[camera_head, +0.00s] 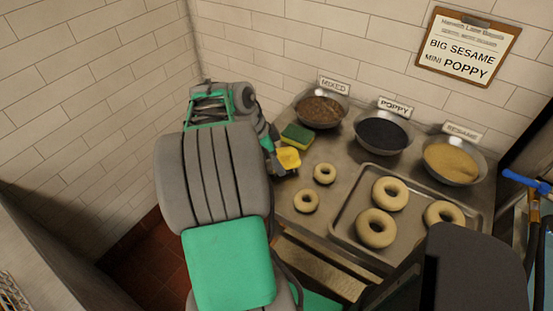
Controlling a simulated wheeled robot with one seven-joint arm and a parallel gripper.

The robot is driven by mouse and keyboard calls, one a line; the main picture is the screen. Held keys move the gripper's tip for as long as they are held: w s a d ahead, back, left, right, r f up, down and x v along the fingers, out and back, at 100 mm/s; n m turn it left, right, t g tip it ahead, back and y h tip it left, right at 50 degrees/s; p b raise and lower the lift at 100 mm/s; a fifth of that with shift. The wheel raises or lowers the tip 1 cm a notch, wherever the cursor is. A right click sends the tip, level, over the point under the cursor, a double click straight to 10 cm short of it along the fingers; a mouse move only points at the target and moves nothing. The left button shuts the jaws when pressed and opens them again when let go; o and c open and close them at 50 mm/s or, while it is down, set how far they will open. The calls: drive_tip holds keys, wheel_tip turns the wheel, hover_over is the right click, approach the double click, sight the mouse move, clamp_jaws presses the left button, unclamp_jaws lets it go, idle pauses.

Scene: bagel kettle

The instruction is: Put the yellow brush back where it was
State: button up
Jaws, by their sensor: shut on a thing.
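My gripper (285,168) is at the left end of the steel counter, at the end of my green and grey arm. It is shut on a yellow thing, which I take to be the yellow brush (289,157); only a small yellow block shows. My arm hides the rest of it and most of the jaws. The brush is just in front of a green and yellow sponge (297,135) and left of a small bagel (325,173). I cannot tell whether the brush touches the counter.
Bowls labelled mixed (320,109), poppy (382,132) and sesame (453,161) line the back. Another small bagel (306,200) lies in front. A tray (345,222) holds three large bagels. A clipboard (467,45) hangs on the tiled wall. A blue-handled item (527,181) is at right.

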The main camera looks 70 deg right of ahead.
drive_tip(key=o, duration=1.3)
drive_tip(key=shift+r+p, duration=0.25)
drive_tip(key=shift+p, duration=0.1)
drive_tip(key=p+v, duration=0.1)
drive_tip(key=v, duration=1)
drive_tip(key=shift+w+a+r, duration=0.1)
drive_tip(key=shift+r, duration=0.3)
drive_tip(key=w+a+n+t, duration=0.3)
drive_tip(key=w+a+n, duration=0.5)
drive_tip(key=w+n, duration=0.1)
drive_tip(key=w+a+f+n+t+y, duration=0.1)
drive_tip(key=w+a+f+n+t, duration=0.1)
drive_tip(key=a+n, duration=0.8)
drive_tip(key=w+a+f+n+t+y, duration=0.1)
drive_tip(key=w+a+f+n+t, duration=0.1)
drive_tip(key=a+n, duration=0.8)
drive_tip(key=a, duration=0.8)
drive_tip(key=shift+y, duration=0.4)
